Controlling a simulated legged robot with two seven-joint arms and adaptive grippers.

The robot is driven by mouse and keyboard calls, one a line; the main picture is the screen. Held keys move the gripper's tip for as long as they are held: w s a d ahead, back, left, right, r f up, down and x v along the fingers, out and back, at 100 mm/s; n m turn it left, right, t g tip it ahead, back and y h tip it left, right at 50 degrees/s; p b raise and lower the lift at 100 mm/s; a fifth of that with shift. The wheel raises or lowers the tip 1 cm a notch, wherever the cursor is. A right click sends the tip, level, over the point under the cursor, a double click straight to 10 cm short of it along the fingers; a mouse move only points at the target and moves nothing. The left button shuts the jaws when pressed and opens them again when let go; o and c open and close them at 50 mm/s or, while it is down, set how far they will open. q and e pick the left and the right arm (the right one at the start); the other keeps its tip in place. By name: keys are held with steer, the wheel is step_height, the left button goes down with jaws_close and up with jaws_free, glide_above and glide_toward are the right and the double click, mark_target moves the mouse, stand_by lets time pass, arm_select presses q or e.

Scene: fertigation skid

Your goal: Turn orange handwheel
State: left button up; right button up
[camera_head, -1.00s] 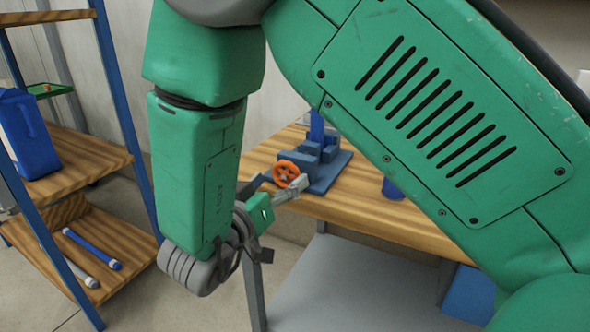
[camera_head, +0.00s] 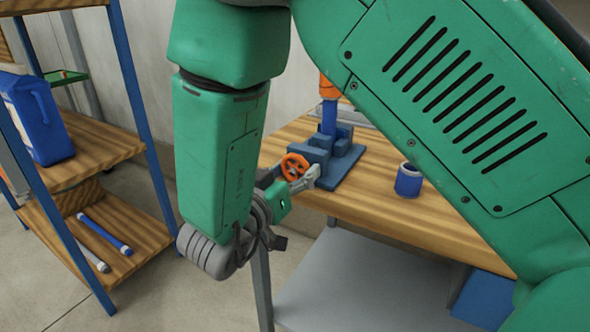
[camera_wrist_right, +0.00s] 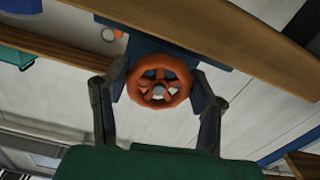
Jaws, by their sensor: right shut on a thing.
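The orange handwheel (camera_head: 294,167) is a small spoked wheel on the front of a blue fixture (camera_head: 340,165) on the wooden bench. In the right wrist view the handwheel (camera_wrist_right: 158,91) faces the camera, with a grey hub and open spokes. My right gripper (camera_head: 303,181) is at the wheel, below the green forearm. In the wrist view its two dark fingers stand at the left and right of the rim, shut on the handwheel. The forearm and fingers hide part of the fixture. My left gripper is not in view.
A blue cup (camera_head: 408,180) stands on the wooden bench (camera_head: 450,228), right of the fixture. A grey lower shelf (camera_head: 360,285) is under the bench. At left, a blue-framed rack holds a blue jug (camera_head: 40,120) and blue-and-white tubes (camera_head: 105,234). Bare floor lies between.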

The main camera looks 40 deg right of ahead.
mark_target(292, 154)
steer(key=m, duration=0.5)
steer(key=shift+w+p, duration=0.1)
steer(key=shift+p, duration=0.25)
steer(key=o, duration=1.2)
steer(key=shift+a, duration=0.1)
steer(key=shift+r, duration=0.15)
step_height(292, 154, up, 10)
steer(key=shift+f, duration=0.2)
steer(key=shift+a, duration=0.1)
